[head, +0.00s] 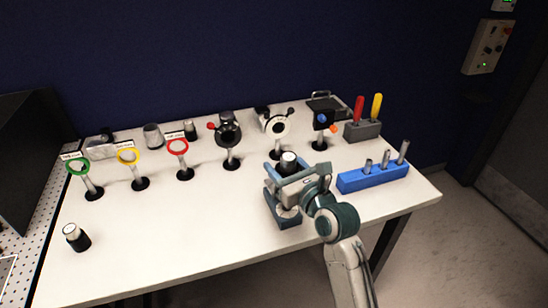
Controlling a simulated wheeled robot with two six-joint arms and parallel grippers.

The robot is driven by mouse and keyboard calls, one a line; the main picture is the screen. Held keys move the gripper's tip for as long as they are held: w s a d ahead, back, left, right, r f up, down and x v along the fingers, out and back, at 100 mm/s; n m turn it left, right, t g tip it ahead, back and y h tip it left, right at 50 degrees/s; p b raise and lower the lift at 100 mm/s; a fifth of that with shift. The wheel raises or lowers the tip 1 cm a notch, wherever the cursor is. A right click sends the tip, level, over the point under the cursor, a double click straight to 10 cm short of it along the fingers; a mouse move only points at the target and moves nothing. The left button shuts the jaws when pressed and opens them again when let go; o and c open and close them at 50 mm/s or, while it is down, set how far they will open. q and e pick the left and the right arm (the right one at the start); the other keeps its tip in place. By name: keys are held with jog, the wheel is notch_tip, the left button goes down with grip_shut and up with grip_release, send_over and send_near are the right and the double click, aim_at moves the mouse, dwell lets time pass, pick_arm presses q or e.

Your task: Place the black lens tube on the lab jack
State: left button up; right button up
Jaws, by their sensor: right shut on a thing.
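The black lens tube (288,164), a short dark cylinder with a pale top, stands upright at the right-centre of the white table. My right gripper (289,176) is shut on the tube, with the arm coming in from the lower right. I cannot tell whether the tube touches the jack's top plate. My left gripper is not in view.
Another dark cylinder (76,238) with a pale top stands at the front left. A row of post-mounted rings and optics, including a red ring (178,147), runs behind the jack. A blue block (372,178) with metal pegs is to the right. The front-middle table (180,235) is clear.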

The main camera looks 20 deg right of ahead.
jog(key=shift+w+f+p, duration=0.3)
jog(key=shift+w+f, duration=0.4)
jog(key=shift+w, duration=0.75)
jog(key=shift+w+f+p, duration=0.25)
jog(key=shift+w+f, duration=0.45)
jog(key=shift+w, duration=0.7)
jog(key=shift+w+f+p, duration=0.3)
jog(key=shift+w+f, duration=0.4)
jog(key=shift+w, duration=0.75)
jog(key=shift+f, duration=0.1)
jog(key=o, duration=1.4)
jog(key=shift+o, duration=0.2)
jog(key=b+v, duration=0.1)
jog(key=v, duration=1.1)
jog(key=shift+s+b, duration=0.1)
jog(key=shift+b, duration=0.2)
